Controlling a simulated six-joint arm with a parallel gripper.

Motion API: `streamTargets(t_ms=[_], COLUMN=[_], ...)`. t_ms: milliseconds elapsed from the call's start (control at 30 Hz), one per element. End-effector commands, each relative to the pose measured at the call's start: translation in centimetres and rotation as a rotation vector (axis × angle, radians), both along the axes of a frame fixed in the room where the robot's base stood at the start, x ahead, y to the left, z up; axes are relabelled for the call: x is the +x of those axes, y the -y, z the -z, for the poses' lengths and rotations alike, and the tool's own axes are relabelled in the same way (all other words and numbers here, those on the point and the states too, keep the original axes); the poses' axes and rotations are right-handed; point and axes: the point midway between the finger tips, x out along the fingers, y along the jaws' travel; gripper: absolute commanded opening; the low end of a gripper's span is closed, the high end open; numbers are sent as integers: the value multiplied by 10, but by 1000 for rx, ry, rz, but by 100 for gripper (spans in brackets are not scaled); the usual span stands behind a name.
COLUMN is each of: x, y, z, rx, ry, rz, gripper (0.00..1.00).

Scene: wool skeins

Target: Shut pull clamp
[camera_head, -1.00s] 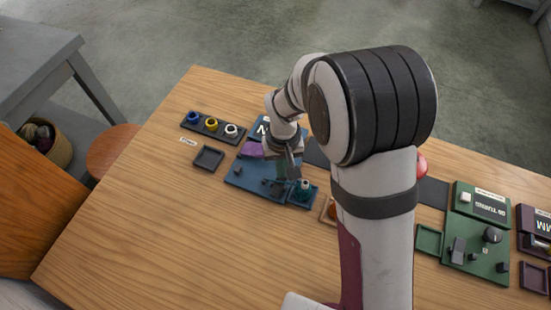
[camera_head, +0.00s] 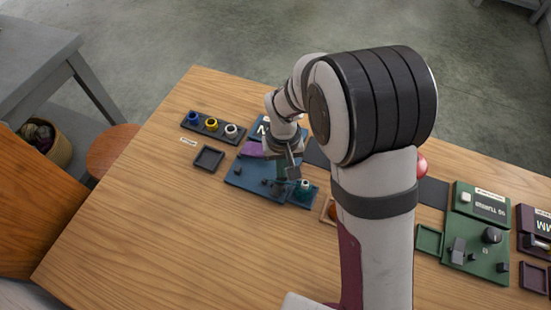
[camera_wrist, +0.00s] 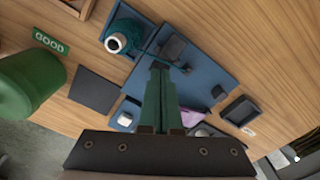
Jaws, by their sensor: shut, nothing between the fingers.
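A blue board (camera_head: 243,182) lies on the table; it also shows in the wrist view (camera_wrist: 207,70). Small dark fittings (camera_head: 276,184) stand on it, and in the wrist view a dark block (camera_wrist: 172,47) shows near its edge, just past my fingertips. I take these for the pull clamp, but cannot tell its position exactly. My gripper (camera_wrist: 160,68) is shut and empty, above the board, with the fingertips close to the dark block. In the head view my gripper (camera_head: 293,172) partly covers the board. Whether it touches the block is unclear.
A teal and white skein (camera_wrist: 116,42) sits in a blue tray beside the board. A purple piece (camera_wrist: 218,92), an empty dark tray (camera_head: 208,158) and a rack of small spools (camera_head: 212,125) are nearby. A green board (camera_head: 478,225) stands at right. The table's front left is clear.

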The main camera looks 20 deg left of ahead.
Motion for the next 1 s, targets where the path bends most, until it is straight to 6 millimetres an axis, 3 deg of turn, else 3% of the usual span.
streamTargets(t_ms=[1000], x=[0], y=[0], z=[13], rx=[0], ry=[0], rz=[0], gripper=[0])
